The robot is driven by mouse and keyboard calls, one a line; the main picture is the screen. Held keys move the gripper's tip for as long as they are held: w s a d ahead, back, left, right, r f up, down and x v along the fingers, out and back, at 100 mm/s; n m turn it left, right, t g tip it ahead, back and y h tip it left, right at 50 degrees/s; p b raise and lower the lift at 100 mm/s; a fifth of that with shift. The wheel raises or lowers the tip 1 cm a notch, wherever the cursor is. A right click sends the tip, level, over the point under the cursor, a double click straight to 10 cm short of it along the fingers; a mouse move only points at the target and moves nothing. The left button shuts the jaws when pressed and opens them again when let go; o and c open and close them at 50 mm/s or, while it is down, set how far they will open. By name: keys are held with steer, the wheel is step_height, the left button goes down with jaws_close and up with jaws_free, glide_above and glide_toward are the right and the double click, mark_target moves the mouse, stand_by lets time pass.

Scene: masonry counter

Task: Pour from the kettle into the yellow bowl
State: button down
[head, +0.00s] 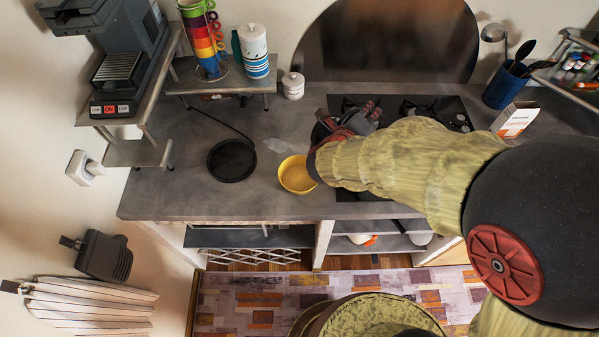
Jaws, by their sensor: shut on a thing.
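The yellow bowl (297,176) stands upright on the grey counter, partly behind my wrist at its right edge. My gripper (328,124) is just behind and right of the bowl, above the counter. It is shut on the kettle, mostly hidden by my wrist and gripper. A faint clear shape shows left of the gripper, above and behind the bowl; I cannot tell if it is the kettle's glass body or its spout. The kettle's tilt and any liquid cannot be made out. A round black base with a cord (232,161) lies empty left of the bowl.
A black hob (436,106) lies behind my arm. A white lidded jar (293,86) stands at the back. Stacked cups (204,37) and a striped canister (254,50) sit on a small shelf. A blue utensil pot (505,86) stands right. The front-left counter is clear.

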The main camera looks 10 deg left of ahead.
mark_target(349, 119)
steer(key=shift+s+a+b, duration=0.15)
steer(key=shift+a+b, duration=0.35)
steer(key=shift+b, duration=0.05)
stand_by(0.9)
steer(key=shift+s+a+r+n+t+h+b, duration=0.15)
steer(key=shift+s+a+n+t+h+b, duration=0.15)
steer(key=shift+a+b, duration=0.2)
steer(key=shift+s+a+r+n+t+h+b, duration=0.15)
steer(key=shift+a+n+t+h+b, duration=0.2)
steer(key=shift+a, duration=0.25)
stand_by(2.3)
steer(key=shift+s+a+f+n+t, duration=0.2)
steer(key=shift+a+f+n+t, duration=0.05)
steer(key=shift+a, duration=0.2)
stand_by(2.6)
